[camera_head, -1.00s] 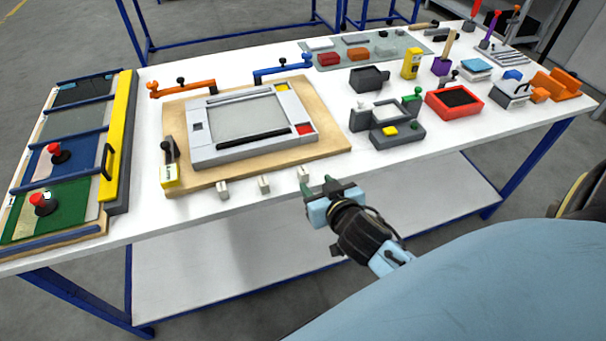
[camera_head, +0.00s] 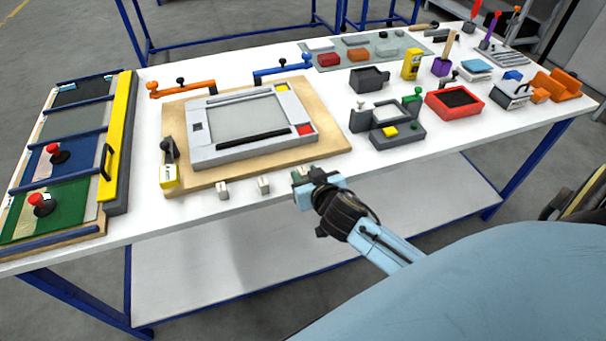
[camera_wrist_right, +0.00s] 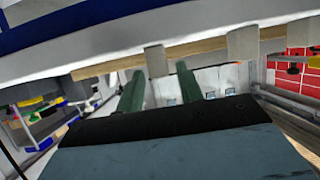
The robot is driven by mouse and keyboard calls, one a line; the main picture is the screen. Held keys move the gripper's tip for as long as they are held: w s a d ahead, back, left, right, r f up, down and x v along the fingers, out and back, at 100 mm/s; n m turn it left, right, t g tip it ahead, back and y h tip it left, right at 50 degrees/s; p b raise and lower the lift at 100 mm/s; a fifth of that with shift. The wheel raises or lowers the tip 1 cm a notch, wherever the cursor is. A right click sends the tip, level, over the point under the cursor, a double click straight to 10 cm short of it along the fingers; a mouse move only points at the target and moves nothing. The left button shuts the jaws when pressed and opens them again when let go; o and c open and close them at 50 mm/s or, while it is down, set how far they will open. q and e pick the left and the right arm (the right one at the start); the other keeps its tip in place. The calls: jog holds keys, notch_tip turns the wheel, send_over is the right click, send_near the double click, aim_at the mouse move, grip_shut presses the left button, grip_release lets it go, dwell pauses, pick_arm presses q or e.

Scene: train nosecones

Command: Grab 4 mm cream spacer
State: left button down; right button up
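Cream spacers stand in a row along the table's front edge. In the head view the left one (camera_head: 223,190) and the middle one (camera_head: 264,185) show clearly; the right one is mostly hidden by my right gripper (camera_head: 304,175). I cannot read which is 4 mm. In the right wrist view my right gripper (camera_wrist_right: 160,78) has two green fingers spread apart. One spacer (camera_wrist_right: 155,60) shows in the gap between their tips; contact cannot be told. Another spacer (camera_wrist_right: 243,45) is to the right, outside the fingers. My left gripper is not in view.
Behind the spacers lies a wooden board (camera_head: 335,148) with a grey frame (camera_head: 203,158) on it. A grey fixture with green and yellow parts (camera_head: 405,135) stands to the right. The front right table strip is clear.

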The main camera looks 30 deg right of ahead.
grip_shut()
